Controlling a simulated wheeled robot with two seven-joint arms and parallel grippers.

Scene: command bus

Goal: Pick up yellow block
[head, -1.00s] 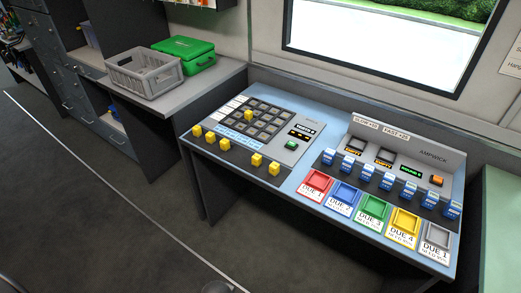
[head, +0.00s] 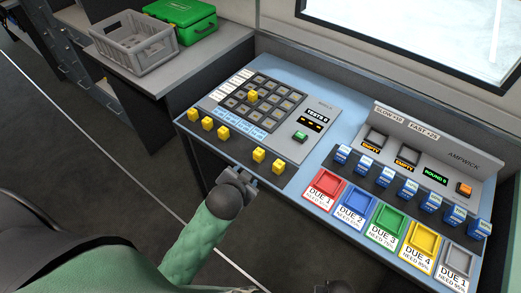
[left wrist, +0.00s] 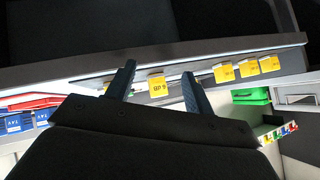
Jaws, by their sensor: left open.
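Several yellow blocks stand in a row along the front edge of the left panel, among them a block (head: 258,155) right of the row's gap and the rightmost block (head: 278,167). Another yellow block (head: 252,96) sits on the dark button grid. My left gripper (head: 247,174) is just in front of the table's front edge, below the two right-hand blocks. In the left wrist view its fingers (left wrist: 158,84) are open, and a yellow block (left wrist: 157,87) shows between them, apart from both. More yellow blocks (left wrist: 249,67) show to the right there.
The blue table (head: 300,185) also holds blue blocks (head: 387,178) and coloured trays, such as the red tray (head: 326,183), on the right. A grey crate (head: 133,45) and a green case (head: 181,20) stand on the left counter. Floor is open in front.

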